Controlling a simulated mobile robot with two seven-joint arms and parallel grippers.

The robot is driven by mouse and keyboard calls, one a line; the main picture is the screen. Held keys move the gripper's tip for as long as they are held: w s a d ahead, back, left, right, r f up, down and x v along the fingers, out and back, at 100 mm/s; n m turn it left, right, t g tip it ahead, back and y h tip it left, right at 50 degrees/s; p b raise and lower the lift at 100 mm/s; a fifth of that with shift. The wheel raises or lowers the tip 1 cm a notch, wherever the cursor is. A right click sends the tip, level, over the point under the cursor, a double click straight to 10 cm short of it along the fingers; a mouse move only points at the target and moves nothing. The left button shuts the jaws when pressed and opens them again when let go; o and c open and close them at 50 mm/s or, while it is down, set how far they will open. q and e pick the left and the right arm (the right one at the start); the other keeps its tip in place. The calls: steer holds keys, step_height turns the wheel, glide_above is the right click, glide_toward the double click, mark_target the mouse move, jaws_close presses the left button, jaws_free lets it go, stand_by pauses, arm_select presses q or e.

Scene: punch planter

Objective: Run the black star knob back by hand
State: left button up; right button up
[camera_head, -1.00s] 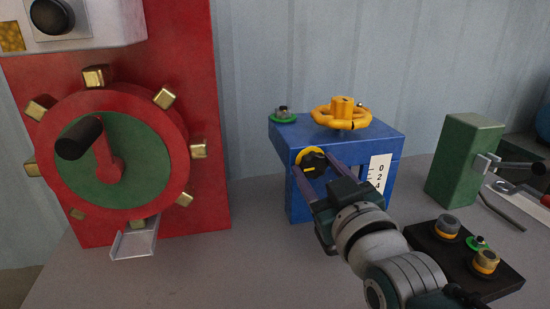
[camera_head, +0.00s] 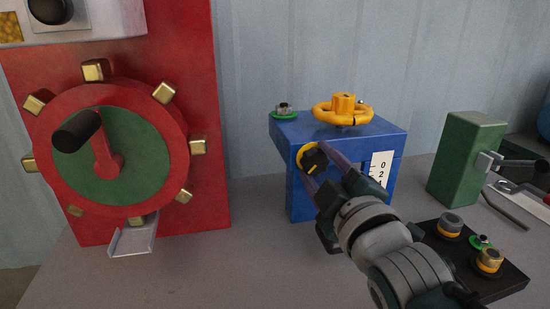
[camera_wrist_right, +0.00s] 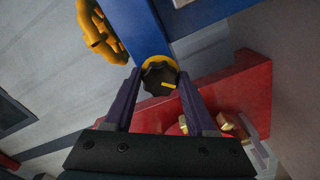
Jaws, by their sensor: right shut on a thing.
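The black star knob (camera_head: 314,160) is on the front of the blue block (camera_head: 300,198), with a yellow ring around its base. It also shows in the right wrist view (camera_wrist_right: 157,80), where a yellow pointer mark lies on its face. My right gripper (camera_head: 316,165) has one finger on each side of the knob and is shut on it; in the right wrist view (camera_wrist_right: 159,84) the knob sits between the fingertips. My left gripper is not in view.
A yellow handwheel (camera_head: 343,112) and a small green-based fitting (camera_head: 284,112) are on top of the blue block. The red panel with its wheel (camera_head: 112,155) stands left. A green block (camera_head: 466,160) and a dark plate with knobs (camera_head: 495,283) are right.

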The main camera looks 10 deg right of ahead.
steer(key=shift+r, duration=0.1)
stand_by(0.3)
steer(key=o, duration=1.4)
steer(key=shift+s, duration=0.35)
steer(key=shift+s+d+p, duration=0.15)
steer(key=shift+s+p, duration=0.8)
steer(key=shift+s, duration=3.65)
